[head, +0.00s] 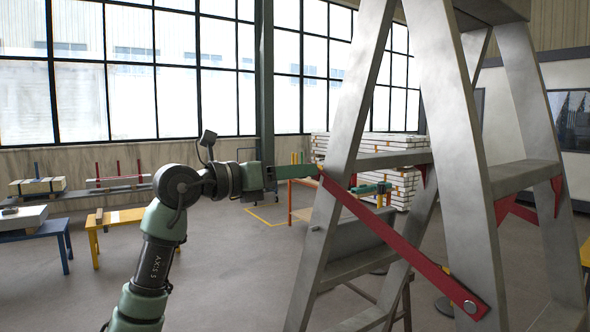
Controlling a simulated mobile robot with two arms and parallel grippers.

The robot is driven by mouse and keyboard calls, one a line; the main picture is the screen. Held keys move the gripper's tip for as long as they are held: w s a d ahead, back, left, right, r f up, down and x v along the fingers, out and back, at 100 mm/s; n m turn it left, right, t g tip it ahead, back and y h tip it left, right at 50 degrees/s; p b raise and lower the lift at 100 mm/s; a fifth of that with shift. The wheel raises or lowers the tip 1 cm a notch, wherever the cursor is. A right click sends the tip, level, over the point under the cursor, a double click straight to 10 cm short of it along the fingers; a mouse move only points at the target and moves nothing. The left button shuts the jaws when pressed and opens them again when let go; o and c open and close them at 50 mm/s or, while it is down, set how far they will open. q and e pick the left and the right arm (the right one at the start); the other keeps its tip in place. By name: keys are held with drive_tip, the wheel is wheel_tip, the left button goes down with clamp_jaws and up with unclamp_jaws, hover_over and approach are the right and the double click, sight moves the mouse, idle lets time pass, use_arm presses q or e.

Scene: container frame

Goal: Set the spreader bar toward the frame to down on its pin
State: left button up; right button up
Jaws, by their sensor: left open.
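A grey metal stepladder-like frame (460,140) stands at the right, close to me. A red spreader bar (395,240) slants across it, from its upper left end by the left leg down to a round bolt (470,307) on the nearer middle leg. My left gripper (312,170) is open, with its green finger beside the bar's upper end. I cannot tell whether it touches the bar. The bar's upper end is partly hidden, and I cannot make out a pin there.
A second red piece (515,209) shows on the frame's far side. The floor left of the frame is mostly clear.

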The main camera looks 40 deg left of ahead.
use_arm(q)
clamp_jaws()
idle(1.4)
